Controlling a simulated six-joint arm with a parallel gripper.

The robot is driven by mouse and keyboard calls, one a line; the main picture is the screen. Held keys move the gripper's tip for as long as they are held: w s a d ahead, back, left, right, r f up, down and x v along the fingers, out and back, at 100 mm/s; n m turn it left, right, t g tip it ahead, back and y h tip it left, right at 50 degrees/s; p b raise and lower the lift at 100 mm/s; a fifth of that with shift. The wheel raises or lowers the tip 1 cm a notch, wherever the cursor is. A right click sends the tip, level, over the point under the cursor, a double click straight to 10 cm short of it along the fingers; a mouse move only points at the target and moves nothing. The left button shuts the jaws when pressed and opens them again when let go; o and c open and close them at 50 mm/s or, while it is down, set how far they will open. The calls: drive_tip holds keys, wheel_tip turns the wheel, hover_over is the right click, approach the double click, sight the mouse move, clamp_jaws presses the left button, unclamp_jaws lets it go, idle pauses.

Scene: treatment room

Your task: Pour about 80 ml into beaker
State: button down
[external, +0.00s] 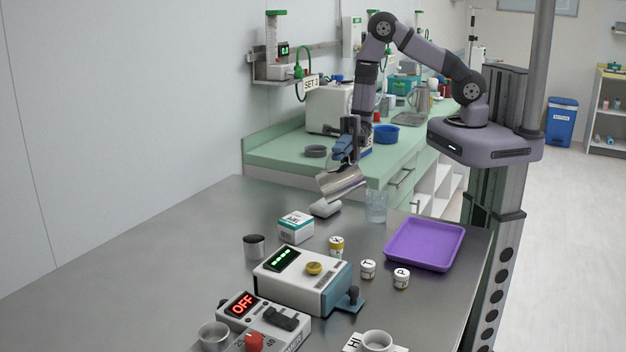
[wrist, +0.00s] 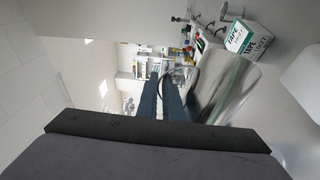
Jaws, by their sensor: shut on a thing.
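My gripper (external: 347,152) is shut on a shiny metal jug (external: 342,184) and holds it above the steel table, tipped well over onto its side. In the wrist view the dark fingers (wrist: 162,100) stand beside the jug's curved metal wall (wrist: 222,86). The clear beaker (external: 376,207) stands upright on the table, just right of and below the jug. I see no stream of liquid between them, and the beaker's liquid level is too small to tell. The beaker cannot be made out in the wrist view.
A tape box (external: 296,228) is in front. A purple tray (external: 424,244) is to the right. Small labelled jars (external: 368,269) and a device with a green display (external: 303,279) stand nearer.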

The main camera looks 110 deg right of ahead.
drive_tip(key=shift+w+m+p, duration=0.35)
drive_tip(key=shift+w+m, duration=0.1)
drive_tip(key=shift+m, duration=0.05)
drive_tip(key=shift+f, duration=0.2)
drive_tip(key=shift+w+d+r+m+g+h+p, duration=0.2)
drive_tip(key=shift+w+m+g+h+p, duration=0.1)
drive_tip(key=shift+w+m+p, duration=0.15)
drive_tip(key=shift+w+f+m, duration=0.15)
drive_tip(key=shift+f+m, duration=0.3)
drive_tip(key=shift+f, duration=0.05)
drive_tip(key=shift+f, duration=0.1)
idle(0.6)
